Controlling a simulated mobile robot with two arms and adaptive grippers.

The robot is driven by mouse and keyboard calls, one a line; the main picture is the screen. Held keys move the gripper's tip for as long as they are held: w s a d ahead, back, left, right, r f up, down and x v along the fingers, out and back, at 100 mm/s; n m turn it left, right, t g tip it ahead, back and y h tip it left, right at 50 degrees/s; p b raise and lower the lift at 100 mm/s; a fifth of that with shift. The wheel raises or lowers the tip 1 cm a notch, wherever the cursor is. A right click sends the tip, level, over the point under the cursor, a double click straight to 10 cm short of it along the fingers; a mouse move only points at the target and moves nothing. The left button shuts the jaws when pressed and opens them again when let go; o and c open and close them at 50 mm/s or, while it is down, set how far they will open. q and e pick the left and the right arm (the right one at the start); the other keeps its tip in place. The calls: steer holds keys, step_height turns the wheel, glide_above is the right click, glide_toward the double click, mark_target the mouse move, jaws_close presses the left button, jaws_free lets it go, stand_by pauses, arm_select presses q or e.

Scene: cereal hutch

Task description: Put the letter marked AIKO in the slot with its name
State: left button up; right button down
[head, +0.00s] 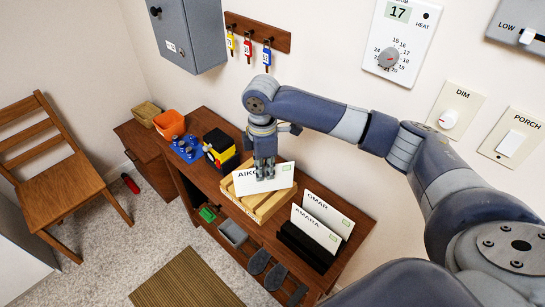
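The white AIKO letter (282,178) is held upright over the hutch, its name partly covered at the last letter by a finger. My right gripper (264,174) points down and is shut on the letter's upper edge. Behind and below the letter is a slatted light-wood rack (262,213). I cannot tell whether the letter touches it. To the right, the OMAR letter (328,213) and the AMARA letter (315,231) stand in a black holder (303,250). No slot name labels can be read. My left gripper is out of view.
The wooden hutch (355,217) also bears a black and yellow object (217,146), a blue tray (187,148) and an orange bin (170,123). Slippers (258,262) lie on its lower shelf. Keys (248,47) hang on the wall behind. A chair (57,172) stands left.

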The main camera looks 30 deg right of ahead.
steer(key=w+d+f+n+b, duration=0.2)
steer(key=w+d+f+n, duration=0.1)
steer(key=f+n, duration=0.3)
steer(key=shift+w+d+f+n, duration=0.4)
steer(key=shift+d+f, duration=0.15)
steer(key=shift+d, duration=0.2)
steer(key=shift+p, duration=0.5)
stand_by(1.3)
steer(key=shift+f, duration=0.35)
stand_by(0.5)
steer(key=shift+f+b, duration=0.35)
steer(key=shift+f, duration=1.45)
stand_by(0.8)
steer(key=c, duration=1.7)
jaws_free()
